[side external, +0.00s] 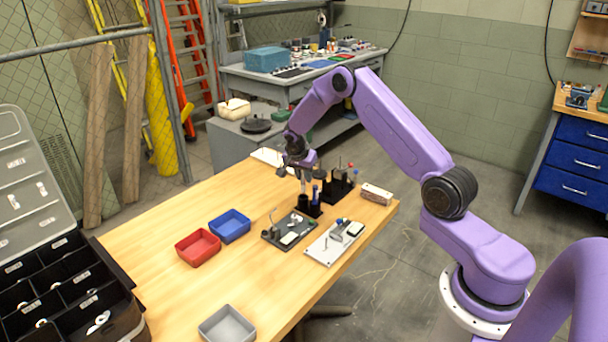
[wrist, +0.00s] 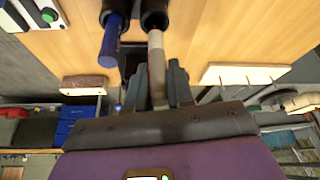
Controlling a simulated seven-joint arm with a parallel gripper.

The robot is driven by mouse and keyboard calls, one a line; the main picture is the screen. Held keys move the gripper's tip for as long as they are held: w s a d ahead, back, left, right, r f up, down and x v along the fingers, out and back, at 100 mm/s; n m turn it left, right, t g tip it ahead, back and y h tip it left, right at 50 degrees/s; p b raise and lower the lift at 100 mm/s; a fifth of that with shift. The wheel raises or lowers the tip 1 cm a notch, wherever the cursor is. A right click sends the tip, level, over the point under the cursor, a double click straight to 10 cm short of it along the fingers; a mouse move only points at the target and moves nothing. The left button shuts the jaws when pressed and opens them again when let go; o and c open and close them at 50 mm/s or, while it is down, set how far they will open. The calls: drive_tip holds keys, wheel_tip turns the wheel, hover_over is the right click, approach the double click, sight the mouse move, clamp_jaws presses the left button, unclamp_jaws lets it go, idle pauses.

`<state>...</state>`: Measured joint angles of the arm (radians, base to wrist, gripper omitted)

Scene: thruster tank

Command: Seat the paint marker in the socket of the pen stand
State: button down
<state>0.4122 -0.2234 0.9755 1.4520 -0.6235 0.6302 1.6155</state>
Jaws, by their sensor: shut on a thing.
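The pale grey paint marker (wrist: 156,50) is held in my gripper (wrist: 162,85), whose dark fingers are shut around it. In the side external view my gripper (side external: 303,172) is above the pen stand, with the marker (side external: 303,186) pointing down and roughly upright. The pen stand (side external: 314,210) is dark with black tubular sockets. The marker's lower end is at the mouth of one black socket (wrist: 154,17) and seems to enter it; I cannot tell how deep. A blue marker (wrist: 111,38) stands in the socket beside it and also shows in the side external view (side external: 316,193).
A dark plate with small parts (side external: 290,232) and a light plate (side external: 333,243) lie in front of the stand. Red (side external: 198,247), blue (side external: 230,226) and grey (side external: 227,325) bins sit on the table. A block (side external: 377,193) lies right.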

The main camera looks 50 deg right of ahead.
sight(304, 186)
drive_tip(key=shift+f, duration=2.25)
idle(0.9)
drive_tip(key=c, duration=0.9)
unclamp_jaws()
drive_tip(key=d+v, duration=0.1)
drive_tip(key=v, duration=2)
drive_tip(key=shift+w+d+r, duration=0.15)
drive_tip(key=shift+d+r, duration=0.05)
drive_tip(key=shift+r, duration=0.15)
